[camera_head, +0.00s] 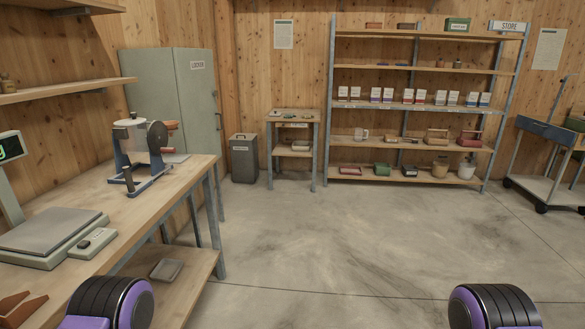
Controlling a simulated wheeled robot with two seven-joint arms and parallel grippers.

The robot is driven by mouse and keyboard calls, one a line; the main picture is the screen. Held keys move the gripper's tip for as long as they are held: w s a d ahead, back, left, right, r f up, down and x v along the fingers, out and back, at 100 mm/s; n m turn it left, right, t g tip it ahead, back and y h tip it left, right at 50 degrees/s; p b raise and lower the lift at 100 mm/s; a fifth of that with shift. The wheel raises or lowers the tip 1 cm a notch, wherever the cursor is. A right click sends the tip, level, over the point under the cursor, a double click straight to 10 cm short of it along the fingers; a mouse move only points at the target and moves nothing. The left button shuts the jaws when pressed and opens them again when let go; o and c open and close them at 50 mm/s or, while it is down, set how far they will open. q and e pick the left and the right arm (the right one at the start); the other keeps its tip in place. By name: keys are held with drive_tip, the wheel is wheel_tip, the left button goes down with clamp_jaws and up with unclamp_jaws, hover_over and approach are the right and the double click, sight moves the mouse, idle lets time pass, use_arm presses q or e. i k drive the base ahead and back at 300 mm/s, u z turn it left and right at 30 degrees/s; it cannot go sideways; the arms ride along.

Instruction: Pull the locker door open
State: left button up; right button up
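Black and purple parts of my own arms show at the bottom left and bottom right. Neither gripper is in view, and nothing of mine is near the locker.
A workbench (110,235) with a scale (45,240) and a hand-cranked machine (140,150) stands at left, before the locker. A grey bin (243,160), a small table (293,116) and a stocked shelf rack (420,100) line the back. A trolley (545,190) stands right. The middle floor is clear.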

sight(194, 67)
drive_tip(key=z, duration=0.4)
drive_tip(key=i, duration=2.65)
drive_tip(key=u, duration=0.35)
drive_tip(key=i, duration=2.4)
drive_tip(key=u, duration=0.7)
